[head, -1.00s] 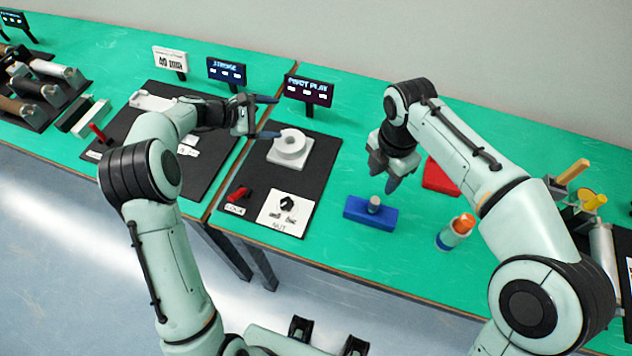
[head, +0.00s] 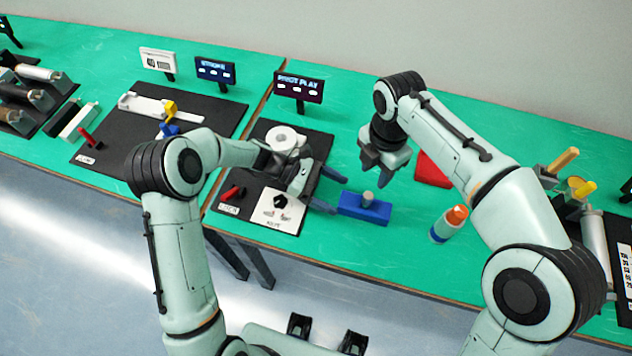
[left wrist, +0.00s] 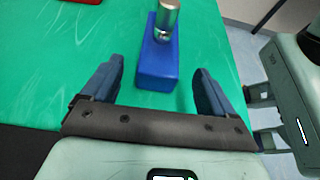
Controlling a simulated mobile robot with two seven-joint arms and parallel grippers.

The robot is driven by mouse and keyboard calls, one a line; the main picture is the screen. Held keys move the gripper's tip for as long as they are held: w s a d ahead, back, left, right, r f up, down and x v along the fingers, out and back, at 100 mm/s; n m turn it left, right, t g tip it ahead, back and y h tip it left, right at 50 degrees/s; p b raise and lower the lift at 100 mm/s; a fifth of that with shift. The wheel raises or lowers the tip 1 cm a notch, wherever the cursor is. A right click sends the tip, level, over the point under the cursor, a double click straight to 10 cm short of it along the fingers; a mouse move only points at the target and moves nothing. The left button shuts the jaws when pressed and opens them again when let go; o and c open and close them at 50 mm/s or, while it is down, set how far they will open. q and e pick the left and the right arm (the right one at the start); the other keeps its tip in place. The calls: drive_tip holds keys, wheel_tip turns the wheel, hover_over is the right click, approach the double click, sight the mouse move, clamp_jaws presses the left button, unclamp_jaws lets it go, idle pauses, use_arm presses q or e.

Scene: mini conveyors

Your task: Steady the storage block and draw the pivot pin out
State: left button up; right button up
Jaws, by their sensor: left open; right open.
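The blue storage block (head: 351,206) lies on the green table, with the grey metal pivot pin (head: 368,198) standing upright in it. In the left wrist view the block (left wrist: 157,70) lies ahead of and partly between my open fingers, and the pin (left wrist: 165,20) rises from its far part. My left gripper (head: 330,192) is open and empty at the block's left end; I cannot tell whether it touches. My right gripper (head: 378,172) is open and empty above and behind the block, pointing down.
A white ring fixture (head: 284,140) sits on the black mat behind my left gripper. A red block (head: 432,169) lies behind my right gripper. The table in front of the block is clear.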

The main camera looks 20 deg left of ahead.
sight(368, 195)
use_arm(q)
drive_tip(key=x, duration=0.7)
drive_tip(key=c, duration=1.1)
drive_tip(key=shift+a+f, duration=0.1)
drive_tip(key=shift+f, duration=0.1)
idle(0.3)
use_arm(e)
drive_tip(key=shift+o, duration=1.4)
use_arm(q)
drive_tip(key=shift+s+f, duration=0.1)
use_arm(e)
wheel_tip(368, 195, down, 12)
drive_tip(key=m, duration=0.7)
drive_tip(key=shift+a+r+m, duration=0.1)
drive_tip(key=shift+m, duration=0.2)
